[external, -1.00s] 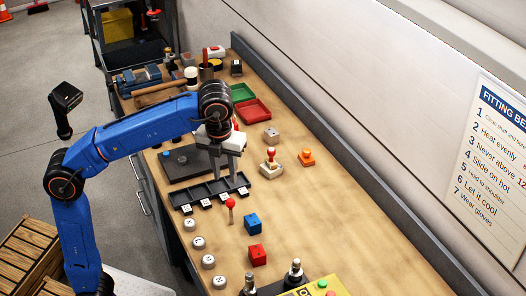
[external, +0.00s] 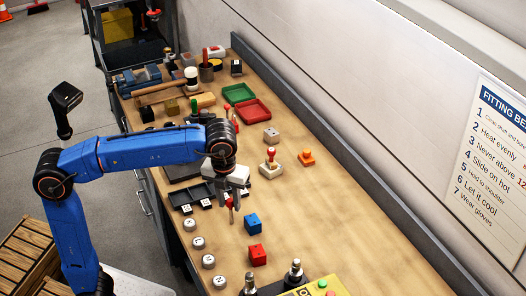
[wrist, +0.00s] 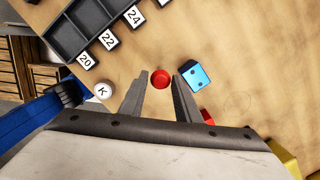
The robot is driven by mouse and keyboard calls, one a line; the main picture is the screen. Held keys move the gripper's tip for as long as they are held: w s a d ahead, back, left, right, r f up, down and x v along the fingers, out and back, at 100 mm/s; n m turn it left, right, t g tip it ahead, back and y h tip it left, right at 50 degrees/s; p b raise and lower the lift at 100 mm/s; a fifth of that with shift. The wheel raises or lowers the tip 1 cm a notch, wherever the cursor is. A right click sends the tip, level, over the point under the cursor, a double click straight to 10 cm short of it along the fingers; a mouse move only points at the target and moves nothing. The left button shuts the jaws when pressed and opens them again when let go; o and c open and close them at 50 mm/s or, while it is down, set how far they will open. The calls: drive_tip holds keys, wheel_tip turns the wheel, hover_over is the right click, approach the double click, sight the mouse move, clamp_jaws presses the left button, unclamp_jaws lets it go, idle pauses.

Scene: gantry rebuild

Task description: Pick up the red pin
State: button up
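The red pin (external: 230,203) stands upright on the workbench, with a round red head on a thin stem. In the wrist view its head (wrist: 161,79) shows from above as a red disc between the fingertips. My gripper (external: 230,200) is open and points down over the pin, with one finger on each side of it. In the wrist view the two fingers (wrist: 160,88) are apart, with a gap visible on both sides of the head. The pin's lower stem is hidden in the wrist view.
A blue block (external: 252,223) stands close to the right of the pin, and a red block (external: 257,254) is nearer the front. A black compartment tray (external: 185,196) with number labels lies to the left. Several round white lettered pieces (external: 198,243) line the bench's left edge.

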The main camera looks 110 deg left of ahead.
sight(231, 209)
drive_tip(key=shift+a+f, duration=0.2)
drive_tip(key=shift+f, duration=0.9)
drive_tip(key=shift+a+f, duration=0.15)
drive_tip(key=shift+f, duration=0.95)
clamp_jaws()
